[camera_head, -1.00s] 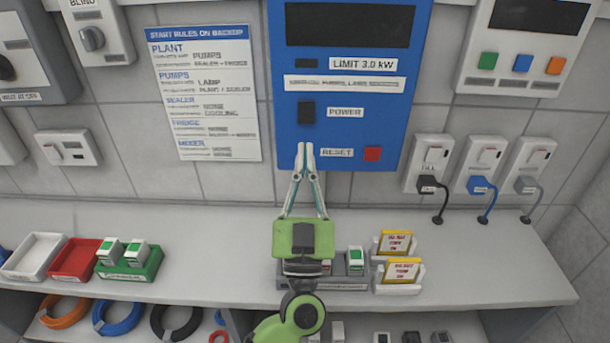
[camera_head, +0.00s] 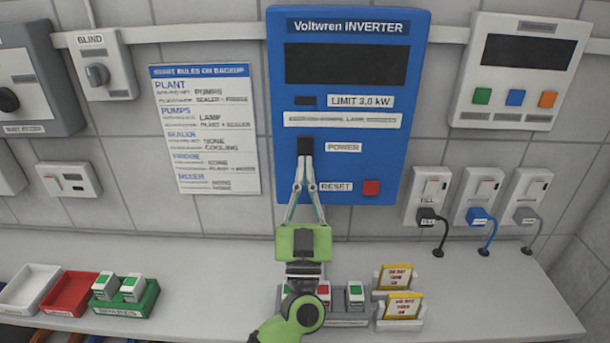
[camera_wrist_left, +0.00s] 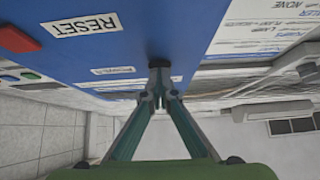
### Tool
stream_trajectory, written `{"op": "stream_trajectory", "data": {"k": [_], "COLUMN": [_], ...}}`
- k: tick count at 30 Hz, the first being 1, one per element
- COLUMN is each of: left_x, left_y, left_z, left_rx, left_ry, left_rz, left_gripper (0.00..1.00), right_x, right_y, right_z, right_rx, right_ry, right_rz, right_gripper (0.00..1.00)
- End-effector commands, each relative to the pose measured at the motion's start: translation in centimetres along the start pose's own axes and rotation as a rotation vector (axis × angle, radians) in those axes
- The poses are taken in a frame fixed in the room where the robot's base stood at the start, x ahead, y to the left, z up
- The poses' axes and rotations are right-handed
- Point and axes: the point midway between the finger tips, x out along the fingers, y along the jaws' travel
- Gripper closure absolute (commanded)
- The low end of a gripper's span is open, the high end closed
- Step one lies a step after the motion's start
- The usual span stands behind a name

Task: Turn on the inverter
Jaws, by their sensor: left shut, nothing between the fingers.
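The blue Voltwren inverter (camera_head: 345,110) hangs on the tiled wall, with a dark display (camera_head: 346,64) that shows no lit text. Its black power switch (camera_head: 305,146) sits left of the POWER label, and a red reset button (camera_head: 371,188) sits lower right. My left gripper (camera_head: 304,160) is shut and empty, its tips at the lower edge of the power switch. In the left wrist view the shut fingertips (camera_wrist_left: 158,66) are at a dark piece on the blue panel; whether they touch it I cannot tell. My right gripper is not in view.
A shelf (camera_head: 210,270) runs below, holding a green tray (camera_head: 135,304), a red tray (camera_head: 68,296) and yellow cards (camera_head: 402,306). Sockets with plugs (camera_head: 430,195) are right of the inverter. A rules sheet (camera_head: 205,130) hangs left.

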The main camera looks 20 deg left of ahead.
Motion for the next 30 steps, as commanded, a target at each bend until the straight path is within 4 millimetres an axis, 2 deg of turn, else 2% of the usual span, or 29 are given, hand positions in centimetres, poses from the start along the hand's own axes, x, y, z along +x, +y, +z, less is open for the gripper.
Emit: {"op": "stream_trajectory", "data": {"k": [1,3,5,11,14,24,30], "left_x": [-0.3,-0.2,0.3,0.0,-1.0,-6.3,-7.3], "left_y": [0.0,0.0,0.0,0.0,0.0,0.1,0.1], "left_z": [0.9,1.3,0.5,0.6,0.8,1.2,1.2], "left_rx": [0.001,0.002,-0.001,0.000,0.000,0.001,0.000], "left_ry": [0.022,0.057,0.051,0.048,0.045,0.045,0.048], "left_rz": [-0.002,-0.002,-0.001,0.000,0.000,0.001,0.000], "left_gripper": [1.00,1.00,1.00,1.00,1.00,1.00,1.00], "right_x": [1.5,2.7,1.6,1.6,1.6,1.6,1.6], "right_y": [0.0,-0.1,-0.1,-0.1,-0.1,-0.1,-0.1], "right_z": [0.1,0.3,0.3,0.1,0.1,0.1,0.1], "right_rx": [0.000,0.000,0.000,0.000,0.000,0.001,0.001], "right_ry": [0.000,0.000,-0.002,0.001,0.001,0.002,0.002], "right_rz": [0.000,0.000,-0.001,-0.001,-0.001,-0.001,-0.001], "right_gripper": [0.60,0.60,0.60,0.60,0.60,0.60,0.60]}}
